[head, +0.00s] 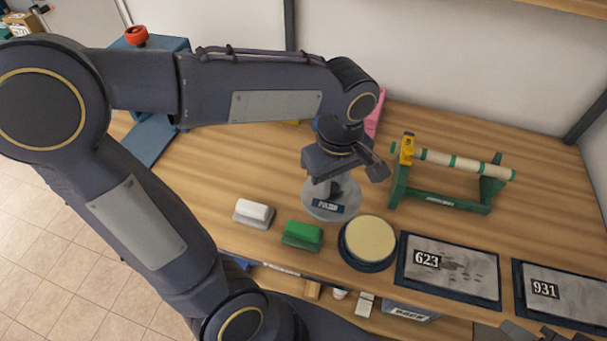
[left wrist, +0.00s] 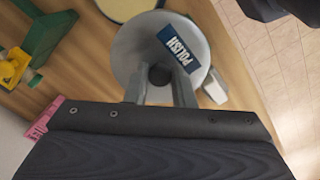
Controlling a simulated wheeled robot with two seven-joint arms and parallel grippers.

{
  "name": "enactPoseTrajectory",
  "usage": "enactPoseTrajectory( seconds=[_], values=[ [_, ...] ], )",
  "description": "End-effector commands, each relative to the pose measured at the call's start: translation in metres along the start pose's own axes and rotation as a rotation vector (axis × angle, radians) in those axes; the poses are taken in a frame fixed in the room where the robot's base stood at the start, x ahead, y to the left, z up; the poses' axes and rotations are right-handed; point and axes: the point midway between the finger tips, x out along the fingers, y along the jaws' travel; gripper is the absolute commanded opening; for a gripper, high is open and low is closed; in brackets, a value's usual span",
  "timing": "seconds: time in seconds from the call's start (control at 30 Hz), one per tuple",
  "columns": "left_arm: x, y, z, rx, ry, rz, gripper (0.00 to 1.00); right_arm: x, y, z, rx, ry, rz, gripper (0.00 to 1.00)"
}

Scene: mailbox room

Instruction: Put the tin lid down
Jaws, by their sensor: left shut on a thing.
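The tin lid (head: 316,208) is a grey disc with a dark label reading POLISH. My left gripper (head: 330,186) is shut on the raised middle of the lid from above. In the left wrist view the two fingers (left wrist: 160,88) close on the middle of the lid (left wrist: 128,52). The lid is on or just above the wooden bench (head: 250,185); I cannot tell whether it touches. The open round tin (head: 369,238), with cream polish inside, stands just right of and nearer than the lid. A dark part of my right gripper (head: 548,333) shows at the bottom right edge.
A white-topped block (head: 254,212) and a green block (head: 302,235) lie left of the tin. Plates marked 623 (head: 450,270) and 931 (head: 565,293) lie to its right. A green stand with a roller (head: 440,200) is behind. A shelf with small items is below.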

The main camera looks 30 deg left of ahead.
Motion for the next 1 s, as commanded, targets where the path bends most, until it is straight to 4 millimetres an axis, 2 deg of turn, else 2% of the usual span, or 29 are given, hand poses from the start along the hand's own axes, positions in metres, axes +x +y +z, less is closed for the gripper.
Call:
enactPoseTrajectory(
  seconds=[0.07,0.17,0.47,0.6,0.7,1.0],
  values=[
    [0.004,0.009,-0.001,0.011,0.0,-0.002,0.0,0.001,0.001,0.0,0.0,0.001,0.0,0.36],
    [0.01,0.019,-0.015,0.01,-0.001,-0.004,0.0,-0.003,-0.001,-0.001,0.0,0.001,0.0,0.36],
    [0.042,0.059,-0.077,0.008,-0.002,-0.005,0.0,-0.017,-0.007,-0.008,0.0,0.001,0.0,0.36],
    [0.071,0.07,-0.094,0.011,-0.002,-0.004,0.0,-0.019,-0.009,-0.01,0.0,0.001,0.0,0.36],
    [0.085,0.076,-0.103,0.012,-0.002,-0.003,0.0,-0.021,-0.009,-0.01,0.0,0.001,0.0,0.36],
    [0.106,0.083,-0.115,0.013,-0.001,-0.003,0.0,-0.023,-0.01,-0.012,0.0,0.001,0.0,0.36]
  ],
)
